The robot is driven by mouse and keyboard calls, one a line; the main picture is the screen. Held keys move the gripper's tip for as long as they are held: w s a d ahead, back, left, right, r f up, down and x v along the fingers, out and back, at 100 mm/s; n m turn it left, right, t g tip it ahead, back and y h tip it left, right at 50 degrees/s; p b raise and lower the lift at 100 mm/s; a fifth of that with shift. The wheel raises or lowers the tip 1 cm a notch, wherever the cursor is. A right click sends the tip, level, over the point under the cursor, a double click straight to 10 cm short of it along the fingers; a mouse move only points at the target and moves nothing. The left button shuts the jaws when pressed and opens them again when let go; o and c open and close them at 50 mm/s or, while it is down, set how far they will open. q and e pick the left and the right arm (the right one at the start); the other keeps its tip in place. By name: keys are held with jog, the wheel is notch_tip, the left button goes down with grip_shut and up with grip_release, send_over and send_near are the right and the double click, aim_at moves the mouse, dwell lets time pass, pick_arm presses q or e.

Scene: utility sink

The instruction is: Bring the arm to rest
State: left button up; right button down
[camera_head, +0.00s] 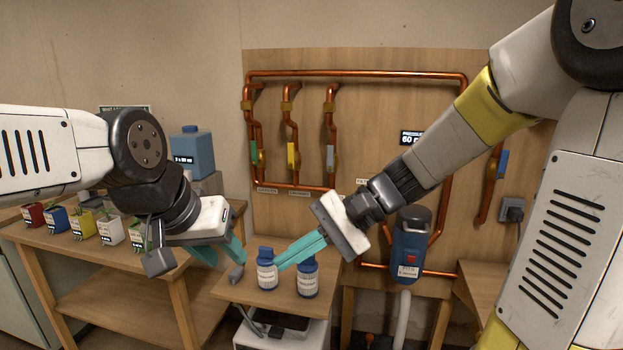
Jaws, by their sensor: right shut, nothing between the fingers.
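My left gripper (226,261) has teal fingers that point down and to the right. They look spread apart, with nothing seen between them, above the left end of the small wooden shelf. My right gripper (281,265) is shut and empty. Its teal fingers point left and slightly down, with the tips in front of or beside two blue-capped white-labelled bottles, a left one (267,275) and a right one (307,282). I cannot tell whether the tips touch a bottle. Both bottles stand upright on the shelf (245,293).
Copper pipes (360,74) with coloured valve handles run across the wooden wall panel. A blue pump-like unit (408,250) hangs at right. A wooden bench (70,256) with small coloured plant pots and a blue jug (192,150) stands at left. A grey spout-like part (236,274) is near my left gripper.

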jog(key=s+d+r+n+t+h, duration=0.1)
jog(key=d+t+h, duration=0.3)
jog(key=d, duration=0.5)
jog(key=s+d+r+n+t+h, duration=0.1)
jog(key=s+d+n+t+h, duration=0.1)
jog(key=d, duration=0.7)
jog(key=t+h, duration=0.1)
jog(key=h, duration=0.1)
jog(key=shift+r+n+t+h, duration=0.3)
jog(key=shift+r+t+h, duration=0.1)
jog(key=shift+s, duration=0.15)
